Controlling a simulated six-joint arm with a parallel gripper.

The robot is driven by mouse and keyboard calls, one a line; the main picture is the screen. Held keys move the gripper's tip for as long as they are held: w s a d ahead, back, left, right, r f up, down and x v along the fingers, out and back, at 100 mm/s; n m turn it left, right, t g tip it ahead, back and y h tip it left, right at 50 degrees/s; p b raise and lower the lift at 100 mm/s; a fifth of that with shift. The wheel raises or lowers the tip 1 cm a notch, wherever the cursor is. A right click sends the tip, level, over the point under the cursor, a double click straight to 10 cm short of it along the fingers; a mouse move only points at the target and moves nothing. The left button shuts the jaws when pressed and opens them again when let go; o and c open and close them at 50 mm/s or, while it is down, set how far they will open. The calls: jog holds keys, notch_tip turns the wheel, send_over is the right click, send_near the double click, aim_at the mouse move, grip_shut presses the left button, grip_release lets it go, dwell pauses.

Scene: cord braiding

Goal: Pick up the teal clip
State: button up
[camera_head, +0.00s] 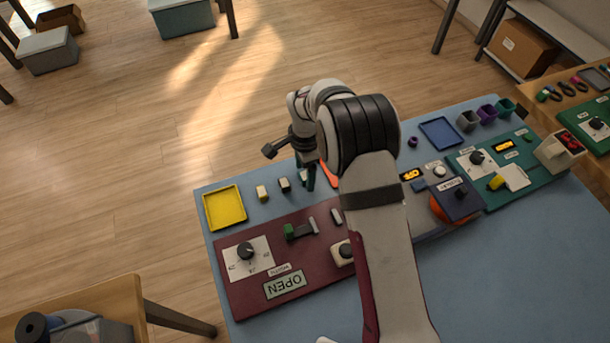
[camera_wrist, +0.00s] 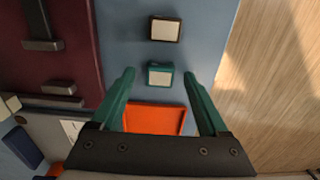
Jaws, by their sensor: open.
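The teal clip (camera_wrist: 160,75) is a small block with a pale top and teal sides, standing on the blue table. In the wrist view it sits between the tips of my open gripper (camera_wrist: 158,78), with a gap on both sides; whether the fingertips are down at its level is hard to tell. In the head view my gripper (camera_head: 309,176) points down at the row of clips, and its green fingers and the arm largely cover the teal clip.
A dark clip (camera_wrist: 165,29) stands close beyond the teal one, and a yellowish clip (camera_head: 262,192) further left. An orange tray (camera_wrist: 155,119) lies on the near side in the wrist view. A maroon panel (camera_head: 232,289) with knobs and handles lies alongside. A yellow tray (camera_head: 206,213) is at the table's left.

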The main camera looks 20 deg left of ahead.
grip_shut()
dwell(0.4)
